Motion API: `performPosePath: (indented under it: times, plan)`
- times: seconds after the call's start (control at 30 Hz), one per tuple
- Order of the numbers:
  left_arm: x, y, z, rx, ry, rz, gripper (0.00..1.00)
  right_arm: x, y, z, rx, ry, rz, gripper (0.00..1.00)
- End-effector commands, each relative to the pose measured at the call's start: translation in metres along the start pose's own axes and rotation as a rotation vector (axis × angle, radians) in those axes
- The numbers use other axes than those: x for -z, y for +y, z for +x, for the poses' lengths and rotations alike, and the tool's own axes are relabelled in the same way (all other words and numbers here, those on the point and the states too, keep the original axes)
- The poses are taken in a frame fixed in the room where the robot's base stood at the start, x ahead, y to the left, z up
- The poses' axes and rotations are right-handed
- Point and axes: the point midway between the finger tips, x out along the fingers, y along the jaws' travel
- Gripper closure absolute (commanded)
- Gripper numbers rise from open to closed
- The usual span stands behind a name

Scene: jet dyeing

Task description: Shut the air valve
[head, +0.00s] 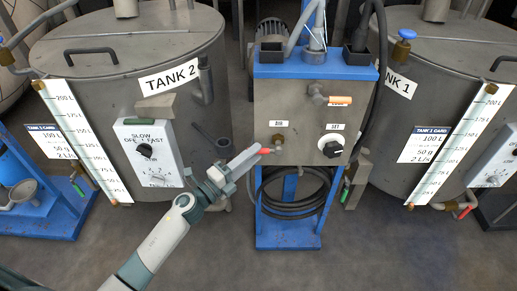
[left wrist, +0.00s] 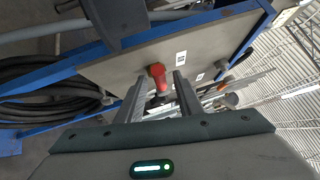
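A grey panel (head: 300,112) on a blue stand sits between the two tanks. A red valve handle (head: 265,150) sticks out at its lower left, below a small label that I cannot read surely. My left gripper (head: 255,155) reaches to this handle from the lower left. In the left wrist view the red handle (left wrist: 158,76) shows between the tips of the parted fingers of my left gripper (left wrist: 159,85). The gripper is open; I cannot tell whether either finger touches the handle. My right gripper is not in view.
The panel also carries an orange-handled fitting (head: 339,100) and a black knob (head: 331,146). A coiled black hose (head: 295,205) hangs below. Tank 2 (head: 105,95) with its control box (head: 150,152) stands left, Tank 1 (head: 440,85) right. The floor in front is clear.

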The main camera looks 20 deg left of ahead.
Motion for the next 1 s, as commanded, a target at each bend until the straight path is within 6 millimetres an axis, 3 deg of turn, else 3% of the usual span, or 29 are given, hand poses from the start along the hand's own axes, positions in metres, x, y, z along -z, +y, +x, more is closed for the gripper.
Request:
performPosePath:
  times: [0.2, 0.6, 0.63, 0.77, 1.0]
  plan:
    - [0.0, 0.0, 0.023, 0.0, 0.0, 0.0, 0.67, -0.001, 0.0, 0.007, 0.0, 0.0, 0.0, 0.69]
    - [0.0, 0.0, 0.028, 0.0, 0.0, 0.0, 0.67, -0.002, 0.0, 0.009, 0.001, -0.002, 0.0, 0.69]
    - [0.0, 0.0, 0.028, 0.0, 0.0, 0.0, 0.69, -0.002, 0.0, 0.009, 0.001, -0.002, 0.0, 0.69]
    - [0.0, 0.0, 0.028, 0.0, 0.0, 0.0, 1.0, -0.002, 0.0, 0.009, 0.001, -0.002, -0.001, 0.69]
    - [0.0, 0.001, 0.028, 0.0, 0.0, 0.0, 1.0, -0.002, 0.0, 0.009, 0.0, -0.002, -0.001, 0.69]
